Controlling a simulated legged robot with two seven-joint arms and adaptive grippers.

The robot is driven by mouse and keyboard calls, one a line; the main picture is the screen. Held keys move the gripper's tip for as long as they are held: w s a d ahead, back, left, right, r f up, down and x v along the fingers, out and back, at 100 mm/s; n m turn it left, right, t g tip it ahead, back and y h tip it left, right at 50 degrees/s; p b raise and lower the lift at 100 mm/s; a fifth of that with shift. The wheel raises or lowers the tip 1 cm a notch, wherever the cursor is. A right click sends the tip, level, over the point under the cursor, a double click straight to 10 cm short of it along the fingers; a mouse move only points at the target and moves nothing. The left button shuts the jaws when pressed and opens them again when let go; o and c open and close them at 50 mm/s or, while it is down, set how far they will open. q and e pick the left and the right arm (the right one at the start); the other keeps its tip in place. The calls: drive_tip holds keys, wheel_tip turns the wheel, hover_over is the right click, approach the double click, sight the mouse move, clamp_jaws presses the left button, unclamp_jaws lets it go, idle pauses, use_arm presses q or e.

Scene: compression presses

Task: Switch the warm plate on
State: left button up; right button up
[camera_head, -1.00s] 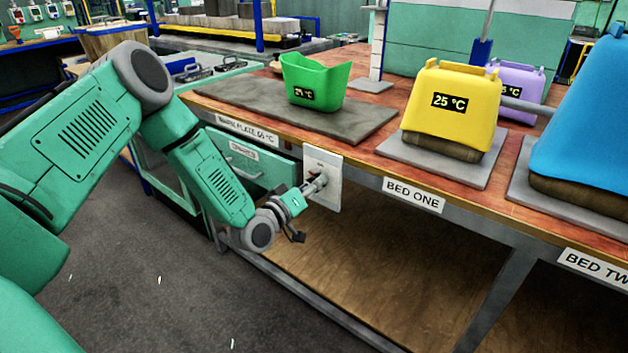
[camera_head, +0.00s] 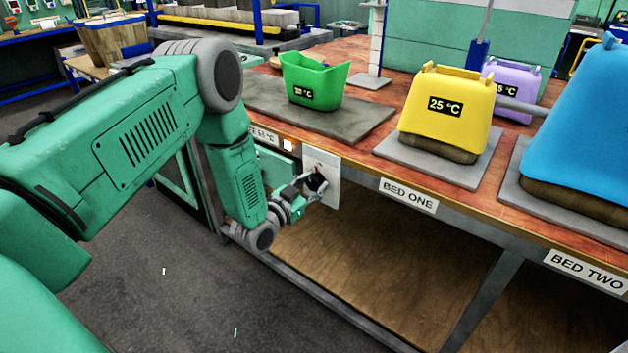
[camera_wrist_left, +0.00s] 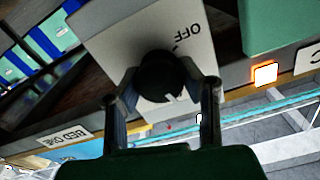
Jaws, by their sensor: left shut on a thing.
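The warm plate (camera_head: 366,125) is a dark grey slab on the bench, with a green bin on it. Below its front edge is a white switch panel (camera_head: 334,168) with a dark round knob (camera_wrist_left: 160,76). The word OFF shows on the panel in the left wrist view, with a pale mark on the knob pointing away from it. A small lamp (camera_wrist_left: 265,74) beside the panel glows orange; it also shows in the head view (camera_head: 288,145). My left gripper (camera_head: 314,187) is shut on the knob, its fingers on either side. My right gripper is out of view.
The green bin (camera_head: 312,82) reads a temperature too small to be sure of. A yellow cover (camera_head: 447,110) reading 25 °C stands at BED ONE, and a blue cover (camera_head: 590,140) at BED TWO. A wooden lower shelf (camera_head: 370,270) lies under the bench.

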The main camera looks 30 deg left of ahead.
use_arm(q)
drive_tip(key=shift+s+f+m+p, duration=0.1)
drive_tip(key=shift+f+m+p, duration=0.15)
drive_tip(key=shift+m, duration=0.55)
drive_tip(key=shift+s+f+m+p, duration=0.1)
drive_tip(key=shift+f+m+p, duration=0.1)
drive_tip(key=shift+m, duration=0.6)
drive_tip(key=o, duration=1.1)
drive_tip(key=shift+c, duration=0.2)
drive_tip(key=shift+o, duration=0.8)
drive_tip(key=shift+w+a+r, duration=0.1)
drive_tip(key=shift+r, duration=0.05)
drive_tip(key=shift+s, duration=0.25)
drive_tip(key=s+a, duration=0.1)
drive_tip(key=s, duration=1)
drive_tip(key=shift+s, duration=0.25)
